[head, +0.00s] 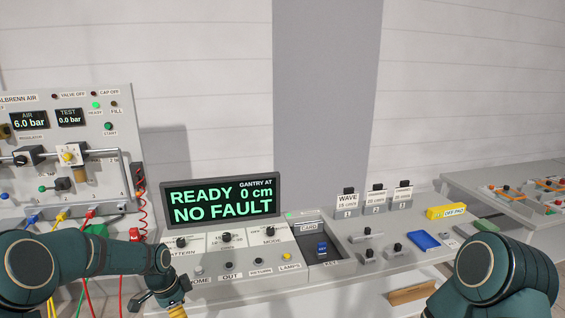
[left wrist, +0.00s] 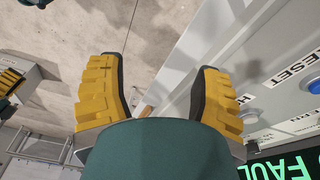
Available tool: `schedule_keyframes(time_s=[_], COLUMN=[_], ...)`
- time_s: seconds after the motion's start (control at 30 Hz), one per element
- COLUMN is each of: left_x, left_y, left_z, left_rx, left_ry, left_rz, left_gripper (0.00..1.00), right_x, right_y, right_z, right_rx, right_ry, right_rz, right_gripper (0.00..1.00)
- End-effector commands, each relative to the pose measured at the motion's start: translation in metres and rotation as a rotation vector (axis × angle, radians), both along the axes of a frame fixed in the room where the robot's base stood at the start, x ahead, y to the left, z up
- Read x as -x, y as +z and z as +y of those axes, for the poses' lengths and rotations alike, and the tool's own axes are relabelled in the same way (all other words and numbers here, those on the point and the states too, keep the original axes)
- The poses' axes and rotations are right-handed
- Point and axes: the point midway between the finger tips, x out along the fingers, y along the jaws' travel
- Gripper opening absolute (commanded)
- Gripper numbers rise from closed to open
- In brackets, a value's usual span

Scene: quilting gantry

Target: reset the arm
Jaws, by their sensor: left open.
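My left arm comes in from the left in the head view, and its gripper (head: 177,309) points down in front of the control console, partly cut off by the bottom edge. In the left wrist view the left gripper (left wrist: 157,72) has its two yellow ridged fingers spread wide with nothing between them. Pale floor shows in the gap. The console's front edge and a label reading RESET (left wrist: 294,70) are to the right of the fingers. My right arm shows at the lower right of the head view; its gripper is out of view.
The display (head: 221,200) reads READY, GANTRY AT 0 cm, NO FAULT. The console (head: 300,283) carries knobs, buttons and a card slot. An air panel (head: 90,140) with hoses stands at left. A blue tray (head: 425,240) and yellow OFF PAD block (head: 446,211) lie at right.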

Motion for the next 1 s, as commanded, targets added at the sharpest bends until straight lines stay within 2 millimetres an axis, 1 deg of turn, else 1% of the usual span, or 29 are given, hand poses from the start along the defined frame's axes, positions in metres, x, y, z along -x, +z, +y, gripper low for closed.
schedule_keyframes(time_s=[0.03,0.07,0.1,0.17,0.2,0.27,0.3,0.37,0.4,0.5,0.6,0.63,0.73,0.93,0.97,1.0], left_x=[0.013,0.020,0.032,0.052,0.068,0.094,0.112,0.140,0.157,0.196,0.222,0.228,0.239,0.241,0.241,0.241], left_y=[-0.024,-0.037,-0.054,-0.079,-0.095,-0.116,-0.128,-0.143,-0.151,-0.165,-0.171,-0.172,-0.173,-0.172,-0.172,-0.172], left_z=[-0.021,-0.034,-0.052,-0.078,-0.095,-0.117,-0.130,-0.145,-0.153,-0.164,-0.169,-0.169,-0.170,-0.170,-0.170,-0.170], left_rx=[0.035,0.058,0.089,0.136,0.166,0.204,0.225,0.249,0.261,0.275,0.279,0.279,0.279,0.281,0.281,0.281], left_ry=[0.056,0.100,0.166,0.281,0.362,0.491,0.578,0.708,0.789,0.968,1.097,1.125,1.180,1.197,1.197,1.196], left_rz=[0.013,0.017,0.026,0.045,0.061,0.089,0.108,0.138,0.155,0.189,0.207,0.209,0.213,0.212,0.213,0.213], left_gripper=[0.65,0.65,0.65,0.65,0.65,0.65,0.65,0.65,0.65,0.65,0.65,0.65,0.65,0.65,0.62,0.48], right_x=[0.001,0.001,0.002,0.002,0.003,0.003,0.004,0.004,0.004,0.005,0.005,0.005,0.005,0.005,0.005,0.005], right_y=[-0.006,-0.008,-0.011,-0.015,-0.019,-0.024,-0.027,-0.031,-0.034,-0.039,-0.042,-0.042,-0.043,-0.043,-0.043,-0.043], right_z=[0.000,0.000,0.000,0.001,0.001,0.001,0.001,0.001,0.002,0.002,0.002,0.002,0.002,0.002,0.002,0.002], right_rx=[0.000,0.001,0.001,0.000,0.001,0.001,0.002,0.002,0.002,0.003,0.003,0.003,0.003,0.003,0.003,0.003], right_ry=[0.001,0.002,0.002,0.003,0.003,0.005,0.005,0.005,0.006,0.008,0.008,0.008,0.009,0.009,0.009,0.009], right_rz=[0.002,0.003,0.004,0.005,0.007,0.008,0.008,0.010,0.010,0.011,0.012,0.012,0.013,0.013,0.013,0.013], right_gripper=[0.47,0.47,0.47,0.47,0.47,0.47,0.47,0.47,0.47,0.47,0.47,0.47,0.47,0.47,0.47,0.47])
